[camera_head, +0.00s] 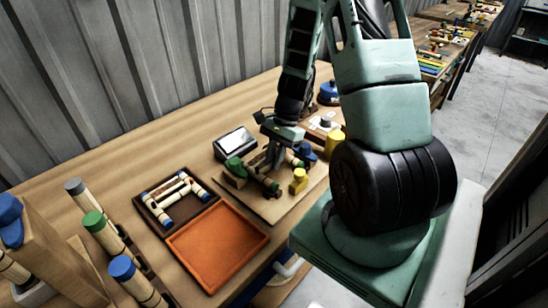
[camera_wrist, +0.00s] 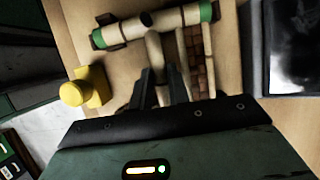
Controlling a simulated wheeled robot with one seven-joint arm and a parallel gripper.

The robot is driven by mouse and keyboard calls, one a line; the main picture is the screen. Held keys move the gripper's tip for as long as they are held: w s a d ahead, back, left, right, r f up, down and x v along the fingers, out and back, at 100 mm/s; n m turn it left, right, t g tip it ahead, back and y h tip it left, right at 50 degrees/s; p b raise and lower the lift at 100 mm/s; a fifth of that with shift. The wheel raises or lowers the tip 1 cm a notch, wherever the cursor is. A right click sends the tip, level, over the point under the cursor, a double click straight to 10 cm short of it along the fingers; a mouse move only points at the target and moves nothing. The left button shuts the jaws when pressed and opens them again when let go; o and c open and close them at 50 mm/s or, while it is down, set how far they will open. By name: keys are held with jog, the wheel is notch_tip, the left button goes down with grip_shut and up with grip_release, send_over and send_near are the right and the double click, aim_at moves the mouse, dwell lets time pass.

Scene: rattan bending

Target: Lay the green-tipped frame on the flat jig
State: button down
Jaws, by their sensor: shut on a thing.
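The green-tipped frame (camera_head: 268,185) is made of pale poles with dark bands and green ends. It also shows in the wrist view (camera_wrist: 150,27), with its cross pole at the top and a brown woven patch at the right. My gripper (camera_head: 275,155) points down over it, shut on one of its poles; in the wrist view the dark fingers (camera_wrist: 162,88) sit on both sides of that pole. The flat jig (camera_head: 272,212) is a pale wooden board under the frame, also in the wrist view (camera_wrist: 122,68). I cannot tell whether the frame touches the board.
A yellow clamp (camera_head: 298,182) stands on the board's front side. A screen (camera_head: 235,143) stands behind it. To the left are an empty orange tray (camera_head: 218,247) and a dark tray (camera_head: 143,206) holding a blue-tipped frame. Capped poles (camera_head: 100,232) stand at the far left.

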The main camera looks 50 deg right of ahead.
jog(key=shift+f, duration=0.15)
jog(key=c, duration=1.3)
grip_release()
jog(key=shift+o, duration=0.2)
notch_tip(320, 180, up, 9)
jog(key=p, duration=0.8)
